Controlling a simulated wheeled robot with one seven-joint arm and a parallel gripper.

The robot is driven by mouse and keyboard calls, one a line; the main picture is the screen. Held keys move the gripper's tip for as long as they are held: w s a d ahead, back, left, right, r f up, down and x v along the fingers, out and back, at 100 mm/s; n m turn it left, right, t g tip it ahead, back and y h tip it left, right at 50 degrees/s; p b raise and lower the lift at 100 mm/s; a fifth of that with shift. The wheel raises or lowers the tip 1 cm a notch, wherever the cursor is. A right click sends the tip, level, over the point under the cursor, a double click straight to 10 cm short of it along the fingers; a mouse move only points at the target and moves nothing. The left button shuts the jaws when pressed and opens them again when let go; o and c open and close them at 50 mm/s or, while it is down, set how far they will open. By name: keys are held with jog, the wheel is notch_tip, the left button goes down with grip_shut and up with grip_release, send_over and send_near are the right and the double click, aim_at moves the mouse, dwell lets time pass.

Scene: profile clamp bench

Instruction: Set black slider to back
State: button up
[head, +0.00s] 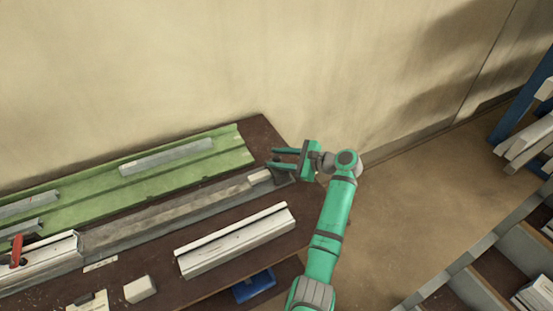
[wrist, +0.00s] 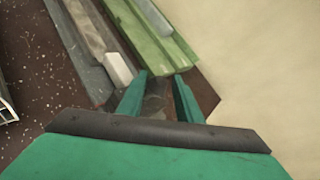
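A grey rail (head: 165,217) runs along the bench, with a small pale block (head: 260,176) near its right end. A dark piece (head: 283,178), which looks like the black slider, sits at that end, just right of the pale block. My gripper (head: 273,158) is above and slightly behind it, fingers apart and pointing left in the head view. In the wrist view my gripper (wrist: 160,79) shows a clear gap between the fingertips. A dark grey surface shows low between the fingers; I cannot tell whether they touch it. The slider's lower part is hidden.
A green channel (head: 215,160) with grey bars lies behind the rail against the wall. A white profile (head: 237,240) lies in front. A red-handled clamp (head: 17,250) and a white block (head: 140,289) are at the left. A blue object (head: 254,286) is below the bench's front edge.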

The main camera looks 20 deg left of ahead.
jog(key=shift+o, duration=0.5)
jog(key=v, duration=1.1)
jog(key=shift+w, duration=0.1)
